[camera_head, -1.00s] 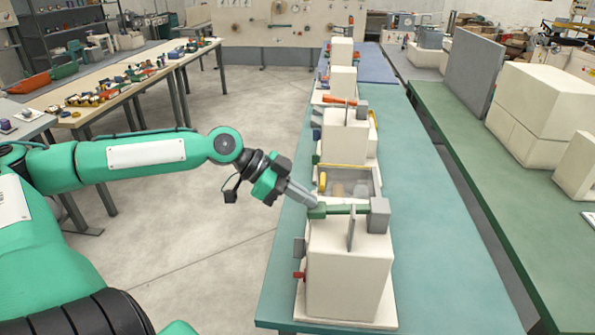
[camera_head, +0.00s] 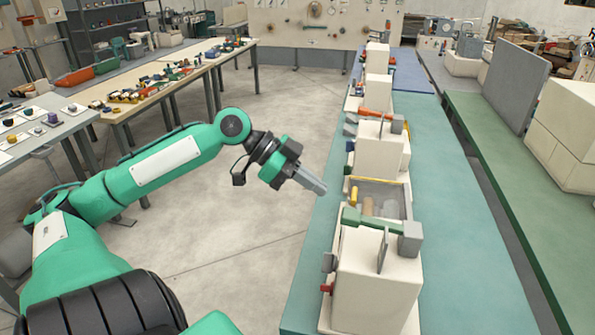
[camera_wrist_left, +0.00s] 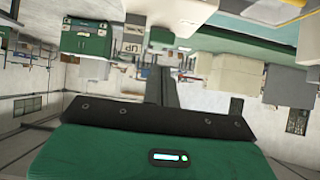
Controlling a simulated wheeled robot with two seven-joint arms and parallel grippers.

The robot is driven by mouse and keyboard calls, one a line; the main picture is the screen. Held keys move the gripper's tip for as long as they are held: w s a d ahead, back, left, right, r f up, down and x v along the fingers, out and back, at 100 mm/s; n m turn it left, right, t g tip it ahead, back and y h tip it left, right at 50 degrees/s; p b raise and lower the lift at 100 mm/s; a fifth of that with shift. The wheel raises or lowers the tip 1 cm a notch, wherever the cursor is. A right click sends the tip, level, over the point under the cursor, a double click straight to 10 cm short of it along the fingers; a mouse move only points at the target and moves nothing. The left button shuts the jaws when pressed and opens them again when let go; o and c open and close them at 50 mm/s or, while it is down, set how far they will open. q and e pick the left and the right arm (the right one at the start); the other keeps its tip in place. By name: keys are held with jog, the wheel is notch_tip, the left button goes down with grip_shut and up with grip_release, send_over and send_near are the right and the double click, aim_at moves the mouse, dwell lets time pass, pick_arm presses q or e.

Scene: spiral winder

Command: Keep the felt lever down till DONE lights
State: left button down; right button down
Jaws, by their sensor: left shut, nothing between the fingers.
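The lever, a green bar (camera_head: 372,219), lies across the top of the nearest cream machine (camera_head: 378,280). Its right end meets a grey block (camera_head: 411,238), and its left end sits slightly higher in the picture. My left gripper (camera_head: 319,189) is shut and empty, up and left of the lever's free end, with a gap between them. Its closed grey fingers also show in the left wrist view (camera_wrist_left: 161,87). I cannot make out a lit DONE lamp in either view. My right gripper is not in view.
A grey tray (camera_head: 404,211) with small parts lies behind the nearest machine. More cream machines (camera_head: 376,150) stand in a row along the teal bench (camera_head: 445,240). A red knob (camera_head: 327,289) sticks out at the nearest machine's left. Open floor lies left of the bench.

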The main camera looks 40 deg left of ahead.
pick_arm(q)
jog(key=shift+b+v, duration=0.3)
jog(key=shift+v, duration=1.85)
